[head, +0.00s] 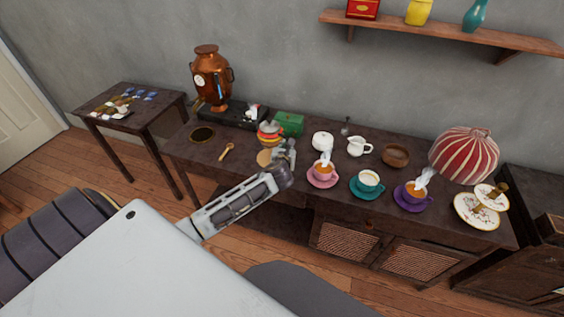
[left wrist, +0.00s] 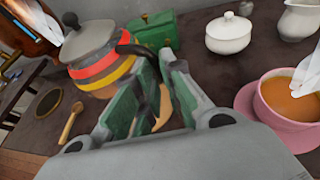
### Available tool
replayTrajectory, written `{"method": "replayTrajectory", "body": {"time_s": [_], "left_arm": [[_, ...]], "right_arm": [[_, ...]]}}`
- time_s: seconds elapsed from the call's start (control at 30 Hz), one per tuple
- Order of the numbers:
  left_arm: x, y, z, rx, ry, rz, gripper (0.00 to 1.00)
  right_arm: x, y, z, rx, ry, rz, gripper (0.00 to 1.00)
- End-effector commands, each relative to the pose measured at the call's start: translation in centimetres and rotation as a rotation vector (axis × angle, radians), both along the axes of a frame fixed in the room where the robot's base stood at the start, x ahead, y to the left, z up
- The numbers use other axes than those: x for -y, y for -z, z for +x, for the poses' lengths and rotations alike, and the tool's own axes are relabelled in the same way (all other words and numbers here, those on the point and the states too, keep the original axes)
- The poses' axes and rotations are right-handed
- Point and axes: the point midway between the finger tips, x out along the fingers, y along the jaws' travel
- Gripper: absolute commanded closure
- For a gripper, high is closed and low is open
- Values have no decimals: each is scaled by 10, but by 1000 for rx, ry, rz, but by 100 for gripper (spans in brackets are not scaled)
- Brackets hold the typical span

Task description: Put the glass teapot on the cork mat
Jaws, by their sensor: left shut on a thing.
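The glass teapot (head: 270,133) has red, orange and yellow bands, a grey lid and a black handle. It stands out large at the upper left of the left wrist view (left wrist: 100,70). My left gripper (head: 284,148) is shut on its handle, on the teapot's right side; the green-padded fingers (left wrist: 155,75) flank the handle. The cork mat (head: 264,158) is a tan disc just in front of the teapot, partly hidden by the gripper. A tan piece of it shows between the fingers (left wrist: 164,108). I cannot tell whether the teapot is clear of the table. My right gripper is not in view.
Right of the gripper stand a steaming pink cup (head: 323,174), a white lidded pot (head: 322,140) and a teal cup (head: 367,183). A green box (head: 289,123) is behind. Left are a dark round mat (head: 202,134), a wooden spoon (head: 226,152) and a copper samovar (head: 209,80).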

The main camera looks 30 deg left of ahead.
Motion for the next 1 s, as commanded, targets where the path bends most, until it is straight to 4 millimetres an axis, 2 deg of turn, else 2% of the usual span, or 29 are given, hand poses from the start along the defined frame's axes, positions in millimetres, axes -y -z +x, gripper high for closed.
{"method": "replayTrajectory", "body": {"time_s": [0.2,0.4,0.83,1.0], "left_arm": [[0,27,1,4,0,2,100],[0,43,1,5,0,2,100],[0,46,1,6,1,4,100],[0,57,1,5,1,2,100]], "right_arm": [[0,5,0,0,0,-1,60],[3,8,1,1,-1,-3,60],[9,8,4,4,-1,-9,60],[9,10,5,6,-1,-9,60]]}}
